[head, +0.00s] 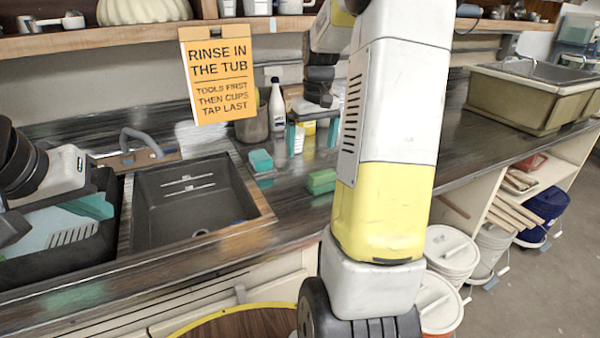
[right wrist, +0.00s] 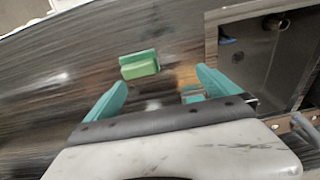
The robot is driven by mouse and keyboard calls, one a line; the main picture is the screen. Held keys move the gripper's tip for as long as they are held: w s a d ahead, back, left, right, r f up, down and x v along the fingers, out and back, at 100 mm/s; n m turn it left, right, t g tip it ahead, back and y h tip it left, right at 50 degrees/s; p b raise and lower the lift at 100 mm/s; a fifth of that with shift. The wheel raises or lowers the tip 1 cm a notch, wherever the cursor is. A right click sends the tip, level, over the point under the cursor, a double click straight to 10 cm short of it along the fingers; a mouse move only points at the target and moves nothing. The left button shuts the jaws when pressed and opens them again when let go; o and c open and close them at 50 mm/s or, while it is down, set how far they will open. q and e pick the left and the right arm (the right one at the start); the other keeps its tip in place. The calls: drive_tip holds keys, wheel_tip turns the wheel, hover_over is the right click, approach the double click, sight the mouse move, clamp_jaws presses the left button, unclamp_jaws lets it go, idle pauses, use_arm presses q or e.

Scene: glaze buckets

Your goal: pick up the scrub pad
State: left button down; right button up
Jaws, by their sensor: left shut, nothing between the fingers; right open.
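A green block-shaped pad (head: 321,181), which looks like the scrub pad, lies on the dark counter right of the sink. In the right wrist view the green pad (right wrist: 140,66) lies flat beyond the fingertips, between their lines and apart from both. My right gripper (head: 312,136) is open and empty above the counter, behind the pad in the head view; its teal fingers also show in the right wrist view (right wrist: 162,80). A teal sponge-like block (head: 260,160) sits nearer the sink. My left gripper (head: 92,206) is shut and empty over the left basin, partly hidden.
The sink (head: 190,205) is left of the pad. A white bottle (head: 276,103) and a grey container (head: 253,122) stand at the back. An orange sign (head: 218,75) hangs from the shelf (head: 130,37). The counter around the green pad is mostly clear.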

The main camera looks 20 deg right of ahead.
drive_tip(key=g, duration=0.1)
hover_over(323, 172)
drive_tip(key=f, duration=0.7)
drive_tip(key=shift+s+a, duration=0.15)
drive_tip(key=shift+s, duration=0.05)
wheel_tip(323, 172, down, 8)
drive_tip(key=shift+w+r, duration=0.15)
drive_tip(key=shift+r, duration=0.1)
drive_tip(key=c, duration=1.1)
drive_tip(key=shift+r, duration=0.15)
drive_tip(key=shift+r, duration=0.45)
drive_tip(key=r, duration=0.2)
drive_tip(key=shift+s+a+r, duration=0.3)
drive_tip(key=shift+s, duration=0.05)
drive_tip(key=s+a, duration=0.3)
drive_tip(key=s, duration=0.1)
drive_tip(key=s+a+r, duration=0.1)
drive_tip(key=s+a, duration=0.5)
drive_tip(key=s, duration=0.1)
drive_tip(key=shift+s+a+r, duration=0.15)
drive_tip(key=shift+s+a, duration=0.1)
drive_tip(key=shift+s, duration=0.1)
